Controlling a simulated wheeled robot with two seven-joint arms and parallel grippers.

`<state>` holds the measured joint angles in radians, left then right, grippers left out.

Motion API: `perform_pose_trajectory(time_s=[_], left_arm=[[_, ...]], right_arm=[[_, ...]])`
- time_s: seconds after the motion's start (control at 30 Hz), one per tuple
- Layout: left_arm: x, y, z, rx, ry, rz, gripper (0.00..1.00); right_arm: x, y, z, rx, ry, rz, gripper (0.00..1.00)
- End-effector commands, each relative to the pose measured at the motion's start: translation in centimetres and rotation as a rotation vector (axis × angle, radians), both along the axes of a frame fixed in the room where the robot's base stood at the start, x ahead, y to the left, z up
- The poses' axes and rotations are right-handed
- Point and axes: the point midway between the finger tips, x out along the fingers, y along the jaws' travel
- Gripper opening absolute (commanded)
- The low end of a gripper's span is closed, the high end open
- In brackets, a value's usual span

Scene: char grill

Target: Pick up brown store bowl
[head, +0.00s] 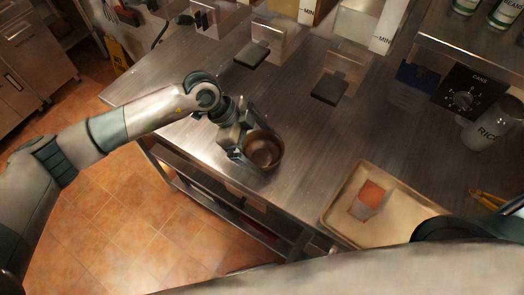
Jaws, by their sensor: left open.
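The brown bowl (264,151) stands upright on the steel counter, close to its front edge, in the middle of the head view. It looks empty. My left gripper (243,147) is at the bowl's left side, low and close to its rim. Its jaws are open. The bowl hides part of the fingers, so I cannot tell whether they touch it. My right gripper is not in view.
Dispensers with dark pads (330,88) stand behind the bowl. The counter (185,65) left of the bowl is clear.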

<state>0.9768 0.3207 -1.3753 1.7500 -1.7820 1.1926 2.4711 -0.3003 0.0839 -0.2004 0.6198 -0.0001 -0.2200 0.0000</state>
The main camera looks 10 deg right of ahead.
Motion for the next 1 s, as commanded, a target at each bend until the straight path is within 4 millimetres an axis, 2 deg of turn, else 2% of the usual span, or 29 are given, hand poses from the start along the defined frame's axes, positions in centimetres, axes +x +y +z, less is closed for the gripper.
perform_pose_trajectory(time_s=[0.2, 0.23, 0.4, 0.77, 1.0], left_arm=[[0.0, 0.0, 0.0, 0.000, 0.000, 0.000, 1.00], [0.0, 0.0, 0.0, 0.000, 0.000, 0.000, 0.98], [0.0, 0.0, 0.0, 0.000, 0.000, 0.000, 0.60], [0.0, 0.0, 0.3, -0.001, -0.001, 0.000, 0.60], [0.1, 0.0, 2.2, -0.002, -0.004, -0.001, 0.60]], right_arm=[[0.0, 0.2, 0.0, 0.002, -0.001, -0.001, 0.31], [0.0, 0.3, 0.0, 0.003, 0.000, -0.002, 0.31], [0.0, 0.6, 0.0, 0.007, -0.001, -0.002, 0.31], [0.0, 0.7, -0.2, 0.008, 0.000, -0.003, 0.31], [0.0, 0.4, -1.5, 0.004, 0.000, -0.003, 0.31]])
